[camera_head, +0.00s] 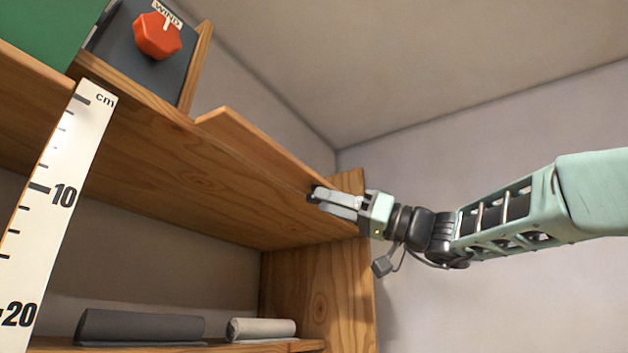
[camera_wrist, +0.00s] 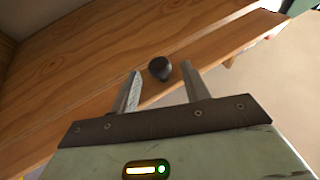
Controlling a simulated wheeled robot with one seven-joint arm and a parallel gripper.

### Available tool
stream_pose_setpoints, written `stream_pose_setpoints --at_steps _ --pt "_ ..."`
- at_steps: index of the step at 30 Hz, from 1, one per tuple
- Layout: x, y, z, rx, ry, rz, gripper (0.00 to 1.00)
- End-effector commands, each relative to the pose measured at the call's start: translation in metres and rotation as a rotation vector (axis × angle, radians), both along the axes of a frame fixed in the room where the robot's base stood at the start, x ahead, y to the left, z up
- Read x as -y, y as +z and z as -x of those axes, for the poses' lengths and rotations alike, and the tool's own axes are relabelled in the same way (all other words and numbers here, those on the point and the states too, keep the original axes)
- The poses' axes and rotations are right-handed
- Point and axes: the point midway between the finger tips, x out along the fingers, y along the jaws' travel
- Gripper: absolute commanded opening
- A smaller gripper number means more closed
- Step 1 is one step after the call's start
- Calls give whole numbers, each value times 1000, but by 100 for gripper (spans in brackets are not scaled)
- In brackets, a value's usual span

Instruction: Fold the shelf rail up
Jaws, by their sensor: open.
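The shelf rail (camera_head: 265,147) is a plain wooden strip along the front edge of the upper wooden shelf (camera_head: 215,180). It shows at a slant; its exact angle is hard to tell. My gripper (camera_head: 314,194) is at the rail's right end, with its fingers apart. In the wrist view, a dark round knob (camera_wrist: 160,69) sits on the wood between and just beyond my open fingertips (camera_wrist: 161,72). I see no clear contact with the knob. In the head view the knob is hidden by my fingers.
A box with a red knob (camera_head: 157,37) marked WIND and a green object (camera_head: 45,30) stand on the shelf at left. A centimetre ruler (camera_head: 62,200) hangs in front. Two rolls (camera_head: 140,325) lie on a lower shelf.

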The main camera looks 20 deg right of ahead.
Motion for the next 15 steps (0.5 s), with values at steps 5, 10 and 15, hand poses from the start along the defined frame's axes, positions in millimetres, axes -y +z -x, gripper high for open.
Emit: stream_pose_setpoints --at_steps 5,10,15 --pt "-19 13 -12 -3 2 0 46" --pt "-28 14 -17 -1 1 1 46" --pt "-30 14 -18 -1 0 0 46"
